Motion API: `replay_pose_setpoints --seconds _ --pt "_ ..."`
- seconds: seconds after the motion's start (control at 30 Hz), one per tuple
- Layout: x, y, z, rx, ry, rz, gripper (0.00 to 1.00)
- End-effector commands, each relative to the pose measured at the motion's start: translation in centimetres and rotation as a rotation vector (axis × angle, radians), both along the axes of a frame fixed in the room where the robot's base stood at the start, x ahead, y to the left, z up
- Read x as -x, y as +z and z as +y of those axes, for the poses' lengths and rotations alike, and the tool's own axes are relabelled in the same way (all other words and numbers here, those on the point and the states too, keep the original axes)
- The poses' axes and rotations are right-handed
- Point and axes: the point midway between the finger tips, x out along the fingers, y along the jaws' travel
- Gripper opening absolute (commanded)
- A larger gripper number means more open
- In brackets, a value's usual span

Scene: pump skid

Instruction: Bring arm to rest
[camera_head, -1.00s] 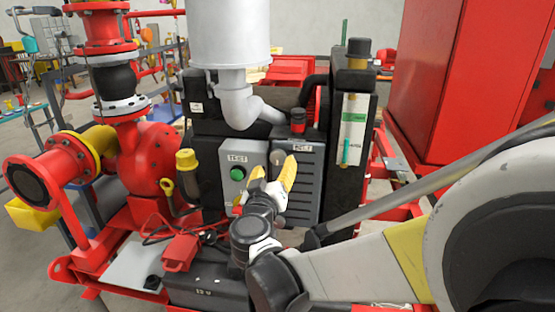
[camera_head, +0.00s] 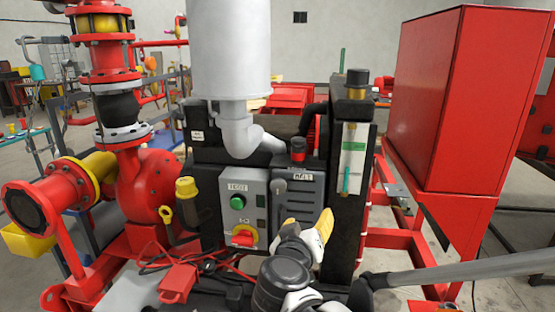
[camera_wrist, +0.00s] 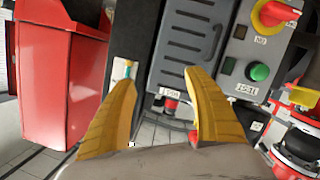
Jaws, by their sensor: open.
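My gripper (camera_head: 307,232) has yellow fingers and sits low in the head view, in front of the lower part of the grey louvred panel (camera_head: 300,190). In the wrist view the fingers of my gripper (camera_wrist: 165,108) stand apart with nothing between them. The grey control box (camera_head: 240,205) with a green button (camera_head: 238,202) and a red and yellow rotary switch (camera_head: 245,236) is left of my gripper and apart from it. In the wrist view the switch (camera_wrist: 274,13) and green button (camera_wrist: 259,71) are at the upper right.
A large red cabinet (camera_head: 455,100) stands at the right. A grey cylinder with a bent pipe (camera_head: 230,60) rises above the panel. Red pump piping (camera_head: 150,175) is at the left. A black block with a sight tube (camera_head: 350,170) stands just right of my gripper.

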Motion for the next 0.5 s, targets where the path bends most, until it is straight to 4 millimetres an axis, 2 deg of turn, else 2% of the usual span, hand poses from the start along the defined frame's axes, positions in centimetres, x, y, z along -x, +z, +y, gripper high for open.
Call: replay_pose_setpoints --seconds 0.03,0.1,0.2,0.33,0.4,0.5 --pt "1.3 -0.6 -3.5 -0.021 -0.045 0.076 0.62" --pt "3.7 -2.0 -7.3 -0.06 -0.086 0.198 0.62" --pt "7.9 -4.1 -11.3 -0.138 -0.117 0.36 0.62" --pt "13.7 -6.4 -13.5 -0.262 -0.101 0.522 0.62" --pt "16.2 -7.2 -13.6 -0.327 -0.077 0.578 0.62" --pt "18.8 -7.9 -13.1 -0.401 -0.036 0.624 0.62"
